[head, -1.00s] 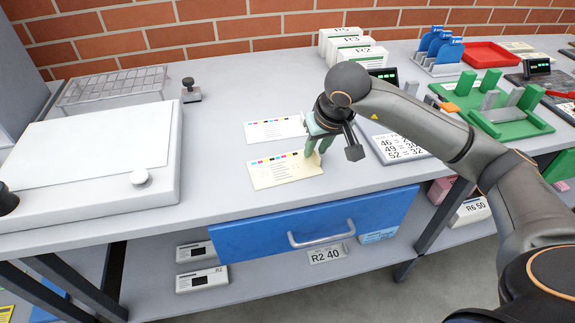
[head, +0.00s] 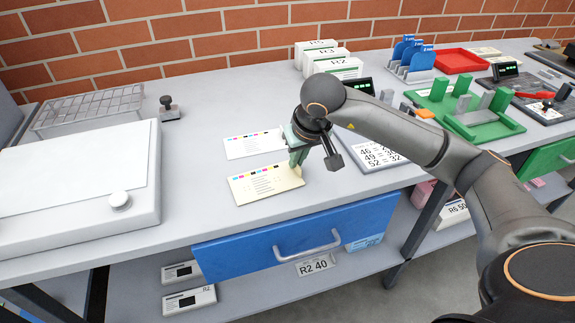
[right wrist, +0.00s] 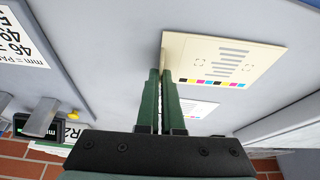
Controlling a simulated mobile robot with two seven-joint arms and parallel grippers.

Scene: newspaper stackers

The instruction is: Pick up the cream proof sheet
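The cream proof sheet (head: 265,184) lies on the grey bench in the head view, with a row of colour patches along its far edge. It also shows in the right wrist view (right wrist: 225,58). My right gripper (head: 297,160) is at the sheet's right end, pointing down. In the right wrist view its green fingers (right wrist: 161,80) are close together, with the sheet's edge running between their tips; it looks shut on that edge. No clear gap shows between sheet and bench. My left gripper is not in view.
A white sheet with colour patches (head: 252,144) lies just behind the cream one. A white-topped device (head: 75,175) stands at left, with a wire rack (head: 92,106) behind. A number card (head: 372,150) lies right of the gripper. A blue drawer (head: 290,235) is under the bench edge.

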